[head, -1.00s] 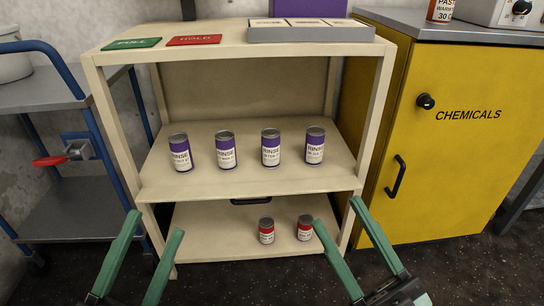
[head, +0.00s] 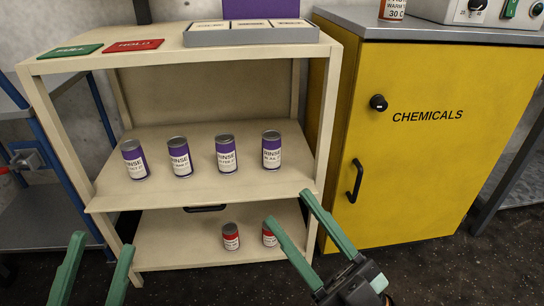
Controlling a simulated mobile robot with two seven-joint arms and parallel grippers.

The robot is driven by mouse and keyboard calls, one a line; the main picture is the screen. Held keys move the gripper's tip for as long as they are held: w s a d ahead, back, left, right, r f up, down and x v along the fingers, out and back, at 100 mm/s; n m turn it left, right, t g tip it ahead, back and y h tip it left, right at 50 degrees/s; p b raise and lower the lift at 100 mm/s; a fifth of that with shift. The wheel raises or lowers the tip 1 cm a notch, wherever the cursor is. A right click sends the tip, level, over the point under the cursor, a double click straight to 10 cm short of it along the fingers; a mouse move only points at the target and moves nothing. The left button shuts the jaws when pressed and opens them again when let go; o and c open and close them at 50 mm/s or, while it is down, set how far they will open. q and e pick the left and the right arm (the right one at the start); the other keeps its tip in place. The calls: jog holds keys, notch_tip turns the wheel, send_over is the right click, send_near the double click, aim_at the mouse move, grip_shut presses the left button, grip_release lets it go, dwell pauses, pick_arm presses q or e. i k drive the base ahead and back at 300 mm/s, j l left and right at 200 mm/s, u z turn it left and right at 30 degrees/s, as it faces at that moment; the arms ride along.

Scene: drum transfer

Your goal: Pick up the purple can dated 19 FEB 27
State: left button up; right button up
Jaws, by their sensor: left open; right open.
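Several purple cans with white RINSE labels stand upright in a row on the middle shelf (head: 230,185) of a cream rack. From left to right they are the first can (head: 134,160), the second can (head: 180,157), the third can (head: 226,154) and the fourth can (head: 271,150). Their dates are too small to read. My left gripper (head: 98,250) is open and empty at the lower left, in front of the rack. My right gripper (head: 287,208) is open and empty at the lower right, in front of the rack's lower right corner. Neither touches a can.
Two red-labelled cans (head: 231,236) stand on the bottom shelf, one partly hidden by my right gripper. The rack top holds a green plate (head: 77,49), a red plate (head: 134,46) and a grey tray (head: 190,40). A yellow CHEMICALS cabinet (head: 430,165) stands right, a blue-framed cart (head: 30,215) left.

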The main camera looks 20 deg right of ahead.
aim_at(226, 143)
jog(key=l+u, duration=0.2)
jog(key=l, duration=0.25)
jog(key=k+j+z, duration=0.1)
jog(key=j+z, duration=0.4)
jog(key=j, duration=1.6)
